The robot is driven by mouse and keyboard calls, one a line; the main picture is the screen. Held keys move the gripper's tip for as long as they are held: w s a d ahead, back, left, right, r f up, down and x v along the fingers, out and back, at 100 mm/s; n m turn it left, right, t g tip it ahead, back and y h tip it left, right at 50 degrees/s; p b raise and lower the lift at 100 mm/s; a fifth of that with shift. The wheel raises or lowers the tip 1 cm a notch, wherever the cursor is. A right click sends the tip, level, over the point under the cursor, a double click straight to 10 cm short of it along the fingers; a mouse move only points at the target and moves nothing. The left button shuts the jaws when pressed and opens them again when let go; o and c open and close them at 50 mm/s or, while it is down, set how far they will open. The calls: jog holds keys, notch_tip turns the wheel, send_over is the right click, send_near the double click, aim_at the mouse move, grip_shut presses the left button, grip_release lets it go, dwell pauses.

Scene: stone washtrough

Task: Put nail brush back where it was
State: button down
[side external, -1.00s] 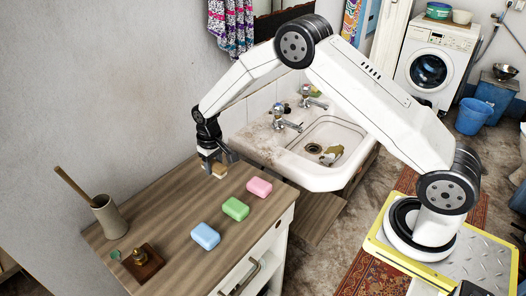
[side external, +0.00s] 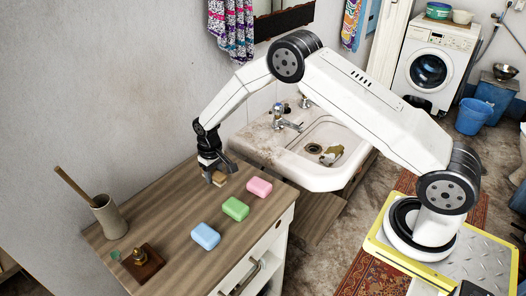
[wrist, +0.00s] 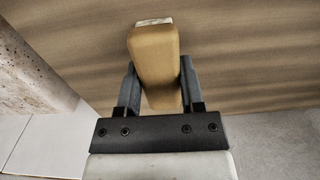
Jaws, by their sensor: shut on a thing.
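The nail brush (side external: 219,181) has a tan wooden body and is held in my gripper (side external: 212,168) low over the far end of the wooden counter (side external: 175,225). In the wrist view the two dark fingers of my gripper (wrist: 158,82) sit on either side of the nail brush (wrist: 154,50), and its pale end face points away. I cannot tell whether the brush touches the counter; the fingers hide part of it in the side view.
Pink (side external: 259,187), green (side external: 235,209) and blue (side external: 205,236) soap bars lie in a row to the brush's right and nearer. A beige pot (side external: 110,217) with a wooden handle and a dark brown block (side external: 144,265) stand at left. The sink (side external: 320,165) is behind right.

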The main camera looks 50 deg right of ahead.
aim_at(214, 172)
jog(key=shift+c, duration=1.1)
grip_release()
jog(key=shift+r, duration=0.1)
notch_tip(214, 172, up, 12)
jog(key=shift+s+r, duration=0.1)
jog(key=shift+s, duration=0.05)
